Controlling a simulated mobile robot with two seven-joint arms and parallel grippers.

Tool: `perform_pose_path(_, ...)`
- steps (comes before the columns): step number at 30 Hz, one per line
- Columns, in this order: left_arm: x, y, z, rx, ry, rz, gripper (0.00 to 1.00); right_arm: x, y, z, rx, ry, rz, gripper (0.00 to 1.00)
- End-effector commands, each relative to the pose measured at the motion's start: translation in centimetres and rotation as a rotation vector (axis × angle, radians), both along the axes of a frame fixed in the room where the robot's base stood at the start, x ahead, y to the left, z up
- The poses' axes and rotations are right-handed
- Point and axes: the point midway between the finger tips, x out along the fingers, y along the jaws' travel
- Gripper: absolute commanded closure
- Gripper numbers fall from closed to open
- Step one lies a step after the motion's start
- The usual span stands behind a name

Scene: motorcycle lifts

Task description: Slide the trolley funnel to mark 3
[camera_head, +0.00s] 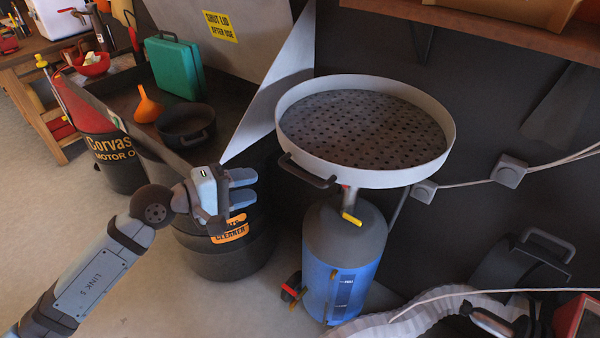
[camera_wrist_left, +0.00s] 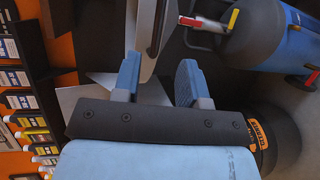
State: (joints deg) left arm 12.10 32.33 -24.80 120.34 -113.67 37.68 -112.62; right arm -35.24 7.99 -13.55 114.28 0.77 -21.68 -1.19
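The trolley funnel (camera_head: 365,178) is a wide round white pan with a perforated dark grey plate, standing on a post above a blue and grey tank (camera_head: 345,255). A dark handle (camera_head: 307,172) sticks out from its left front rim. A yellow lever (camera_head: 351,218) is on the post. My left gripper (camera_head: 250,187) is left of the handle, apart from it, with its blue fingers spread and empty. In the left wrist view the open fingers (camera_wrist_left: 158,82) point towards the pan's pale rim and dark handle (camera_wrist_left: 157,28). I cannot make out mark 3. My right gripper is not in view.
A parts cleaner (camera_head: 225,255) with an open lid stands behind my left gripper, holding an orange funnel (camera_head: 148,106), a black pan (camera_head: 186,125) and a green case (camera_head: 176,66). A pale hose (camera_head: 420,312) lies right of the tank. The floor at left is clear.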

Motion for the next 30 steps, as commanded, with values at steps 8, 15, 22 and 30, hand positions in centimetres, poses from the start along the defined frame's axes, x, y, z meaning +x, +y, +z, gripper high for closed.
perform_pose_path(8,3.3,-5.0,-0.5,-0.008,0.003,-0.001,0.61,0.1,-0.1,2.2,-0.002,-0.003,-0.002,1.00)
perform_pose_path(15,5.6,-8.4,-1.5,-0.007,0.004,0.001,0.61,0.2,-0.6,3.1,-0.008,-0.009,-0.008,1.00)
perform_pose_path(22,6.5,-9.8,-2.0,-0.006,0.003,0.000,0.61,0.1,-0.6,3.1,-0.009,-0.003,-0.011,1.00)
perform_pose_path(30,6.6,-9.9,-2.1,-0.005,0.002,0.000,0.61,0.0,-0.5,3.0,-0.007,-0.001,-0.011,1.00)
